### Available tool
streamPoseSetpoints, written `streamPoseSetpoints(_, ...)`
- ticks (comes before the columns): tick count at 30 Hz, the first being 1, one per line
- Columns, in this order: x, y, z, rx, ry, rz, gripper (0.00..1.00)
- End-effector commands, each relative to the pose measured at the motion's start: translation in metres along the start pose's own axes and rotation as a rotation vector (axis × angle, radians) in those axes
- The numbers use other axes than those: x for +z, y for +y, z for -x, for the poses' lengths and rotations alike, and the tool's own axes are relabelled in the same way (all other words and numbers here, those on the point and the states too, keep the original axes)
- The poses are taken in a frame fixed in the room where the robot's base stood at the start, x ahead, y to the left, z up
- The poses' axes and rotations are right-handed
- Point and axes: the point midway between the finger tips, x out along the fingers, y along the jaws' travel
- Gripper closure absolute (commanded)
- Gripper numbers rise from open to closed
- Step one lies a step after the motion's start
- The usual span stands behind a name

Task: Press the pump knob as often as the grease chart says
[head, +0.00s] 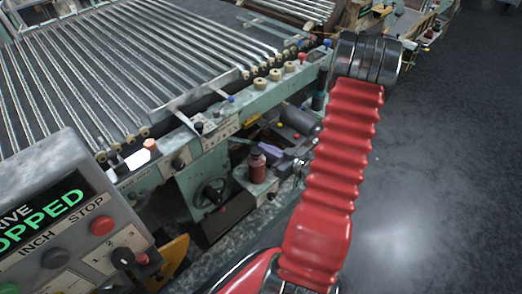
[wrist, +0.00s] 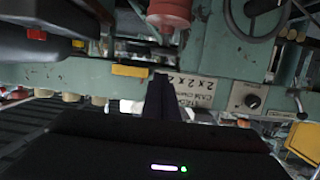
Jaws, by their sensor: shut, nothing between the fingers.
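My gripper (wrist: 160,80) is shut and empty, in front of the plate and apart from the pot.
A handwheel (head: 210,193) and a black dial (head: 178,163) are near the pot. A control box (head: 60,225) with a red stop button (head: 102,225) and "STOPPED" display stands at left. Rollers (head: 120,75) fill the back left. The floor (head: 440,180) at right is clear.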

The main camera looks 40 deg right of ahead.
Motion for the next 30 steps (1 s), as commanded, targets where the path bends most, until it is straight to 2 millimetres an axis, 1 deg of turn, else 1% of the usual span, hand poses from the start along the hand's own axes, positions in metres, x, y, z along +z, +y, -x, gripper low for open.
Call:
streamPoseSetpoints(1, 0.000, 0.000, 0.008, 0.002, 0.000, -0.001, 1.00)
streamPoseSetpoints(3, -0.001, 0.001, 0.017, 0.001, 0.001, 0.001, 1.00)
streamPoseSetpoints(15, -0.002, -0.001, 0.066, -0.002, 0.002, 0.001, 1.00)
streamPoseSetpoints(21, -0.002, -0.001, 0.077, -0.004, 0.002, 0.002, 1.00)
streamPoseSetpoints(30, -0.002, -0.002, 0.078, -0.006, 0.002, 0.003, 1.00)
